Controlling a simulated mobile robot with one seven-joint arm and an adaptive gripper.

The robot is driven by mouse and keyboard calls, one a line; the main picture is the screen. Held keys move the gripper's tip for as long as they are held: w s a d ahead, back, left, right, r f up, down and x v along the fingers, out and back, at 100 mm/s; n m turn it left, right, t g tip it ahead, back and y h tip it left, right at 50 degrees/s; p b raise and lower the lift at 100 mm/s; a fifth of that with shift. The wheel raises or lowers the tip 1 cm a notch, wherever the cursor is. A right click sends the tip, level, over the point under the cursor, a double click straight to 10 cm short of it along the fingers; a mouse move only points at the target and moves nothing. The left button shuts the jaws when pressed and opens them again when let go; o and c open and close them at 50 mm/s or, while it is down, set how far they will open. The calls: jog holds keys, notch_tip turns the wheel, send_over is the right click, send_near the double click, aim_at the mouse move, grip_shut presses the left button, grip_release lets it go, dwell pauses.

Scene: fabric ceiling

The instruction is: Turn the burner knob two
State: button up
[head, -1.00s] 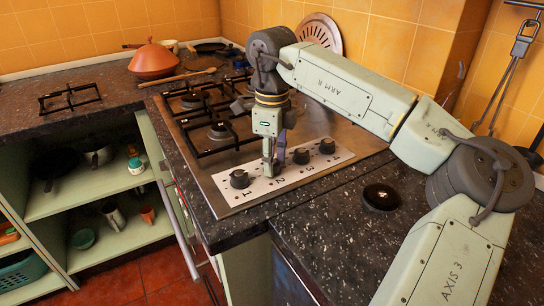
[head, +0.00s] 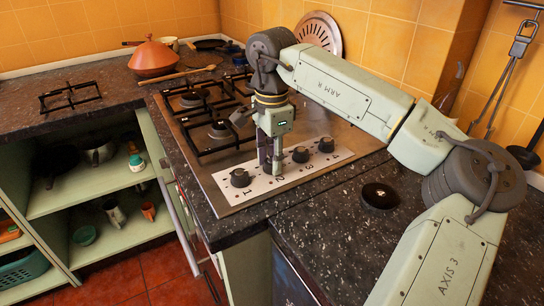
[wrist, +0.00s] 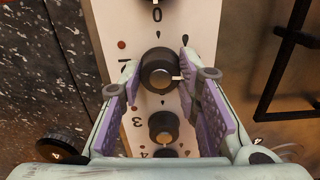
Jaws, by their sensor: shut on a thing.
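The burner knob two (wrist: 158,73) is a round black knob with a pale mark, on the white control panel (wrist: 105,22) beside a printed 2. In the wrist view the purple-padded fingertips of my gripper (wrist: 158,68) stand on either side of it, closed on its edges. In the head view my gripper (head: 270,166) points down at the panel and mostly hides this knob. Its pale mark points to the right in the wrist view.
Knob one (head: 240,178) is left of my gripper; knob three (head: 301,154) and knob four (head: 326,145) are close on the right. Black pan grates (head: 215,125) stand behind on the hob. A round black object (head: 381,196) lies on the dark counter.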

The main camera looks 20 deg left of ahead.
jog(key=shift+n, duration=0.3)
dwell(0.4)
jog(key=o, duration=1.2)
jog(key=shift+r, duration=0.1)
notch_tip(320, 180, up, 12)
jog(key=shift+f, duration=0.1)
